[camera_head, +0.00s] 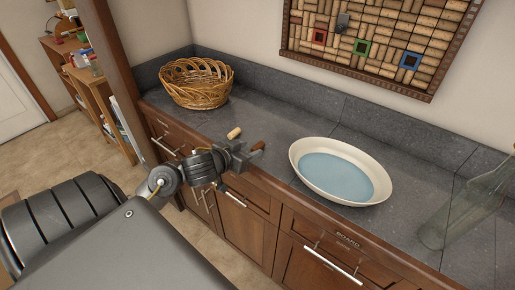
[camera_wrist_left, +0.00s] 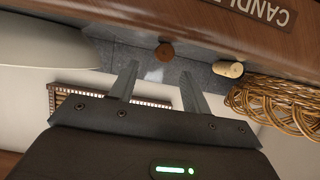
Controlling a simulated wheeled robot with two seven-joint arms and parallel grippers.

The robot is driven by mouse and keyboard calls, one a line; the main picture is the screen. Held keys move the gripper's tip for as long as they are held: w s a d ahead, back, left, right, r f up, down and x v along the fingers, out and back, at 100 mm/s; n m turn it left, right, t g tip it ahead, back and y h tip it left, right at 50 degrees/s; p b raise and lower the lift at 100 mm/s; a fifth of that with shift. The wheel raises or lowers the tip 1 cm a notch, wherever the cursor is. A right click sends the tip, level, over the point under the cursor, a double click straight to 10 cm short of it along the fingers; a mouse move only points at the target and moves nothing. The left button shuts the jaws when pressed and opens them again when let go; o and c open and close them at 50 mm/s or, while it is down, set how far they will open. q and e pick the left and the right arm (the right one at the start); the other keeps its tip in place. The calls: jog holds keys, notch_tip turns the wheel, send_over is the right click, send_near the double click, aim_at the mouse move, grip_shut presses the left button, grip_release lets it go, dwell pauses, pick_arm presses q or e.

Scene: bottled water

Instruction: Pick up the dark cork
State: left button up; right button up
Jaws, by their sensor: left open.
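The dark cork (camera_head: 257,147) is a small brown cylinder on the grey countertop near its front edge. In the left wrist view the dark cork (camera_wrist_left: 165,51) shows end-on, beyond and between the two fingers. A light tan cork (camera_head: 234,133) lies to its left; it also shows in the left wrist view (camera_wrist_left: 228,69), outside the fingers. My left gripper (camera_head: 244,155) is at the counter's front edge, close to the dark cork, open and empty. In the left wrist view its fingertips (camera_wrist_left: 159,74) are spread apart. My right gripper is not in view.
A wicker basket (camera_head: 197,84) stands at the back left of the counter. A white oval dish with a blue inside (camera_head: 298,151) is right of the corks. A clear glass bottle (camera_head: 468,208) is at the far right. A cork board (camera_head: 375,40) hangs on the wall.

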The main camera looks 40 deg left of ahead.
aim_at(255, 147)
pick_arm(q)
jog(key=shift+f+b+x, duration=0.15)
jog(key=shift+b+x, duration=0.1)
jog(key=shift+x, duration=1.05)
jog(key=shift+f+b+x, duration=0.15)
jog(key=shift+b+x, duration=0.1)
jog(key=shift+x, duration=1.05)
jog(key=shift+s+a, duration=0.15)
jog(key=shift+c, duration=0.2)
grip_shut()
